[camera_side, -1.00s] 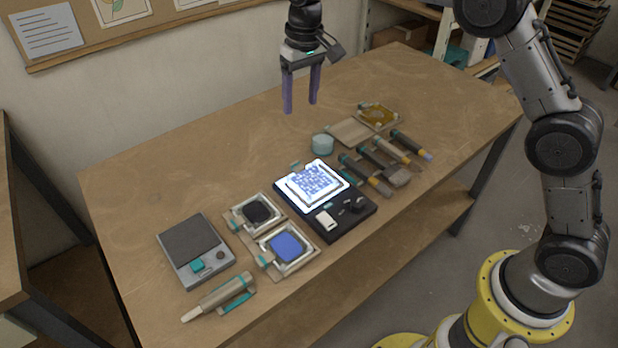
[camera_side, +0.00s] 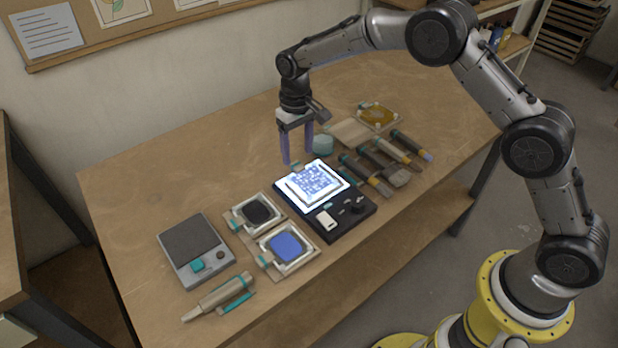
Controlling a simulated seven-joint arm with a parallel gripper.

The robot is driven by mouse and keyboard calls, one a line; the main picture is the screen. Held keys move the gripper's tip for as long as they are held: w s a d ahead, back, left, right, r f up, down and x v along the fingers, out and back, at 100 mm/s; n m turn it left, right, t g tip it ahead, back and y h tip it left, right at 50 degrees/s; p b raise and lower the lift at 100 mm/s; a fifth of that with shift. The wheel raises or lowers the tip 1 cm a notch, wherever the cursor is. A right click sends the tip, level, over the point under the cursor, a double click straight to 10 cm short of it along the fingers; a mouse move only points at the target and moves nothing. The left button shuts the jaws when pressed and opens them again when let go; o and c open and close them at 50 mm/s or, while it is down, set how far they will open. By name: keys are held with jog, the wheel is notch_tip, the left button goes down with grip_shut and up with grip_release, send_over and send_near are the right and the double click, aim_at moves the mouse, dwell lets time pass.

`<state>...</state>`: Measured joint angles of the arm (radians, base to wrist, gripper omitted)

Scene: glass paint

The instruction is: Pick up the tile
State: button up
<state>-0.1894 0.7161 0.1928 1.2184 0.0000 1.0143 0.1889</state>
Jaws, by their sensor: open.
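A square tile with a blue-and-white pattern (camera_side: 316,181) lies flat on the brightly lit panel of a dark light box (camera_side: 353,217) near the middle of the table. My gripper (camera_side: 297,158) points down with its two purple fingers apart and nothing between them. In the picture its fingertips are just above and left of the tile, by the light box's back edge. How high they are above the table is hard to tell.
A teal round pot (camera_side: 323,144) stands close right of the fingers. Several hand tools (camera_side: 380,165) lie to the right, and an amber plate (camera_side: 377,114) behind. Two pads (camera_side: 286,247) (camera_side: 256,212) and a grey scale-like device (camera_side: 190,243) lie left. The table's back left is bare.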

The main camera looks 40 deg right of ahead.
aim_at(297, 165)
jog(key=f, duration=0.4)
jog(key=shift+w+d+f, duration=0.15)
jog(key=shift+w+f, duration=0.1)
jog(key=shift+w, duration=0.15)
jog(key=shift+c, duration=0.3)
grip_shut()
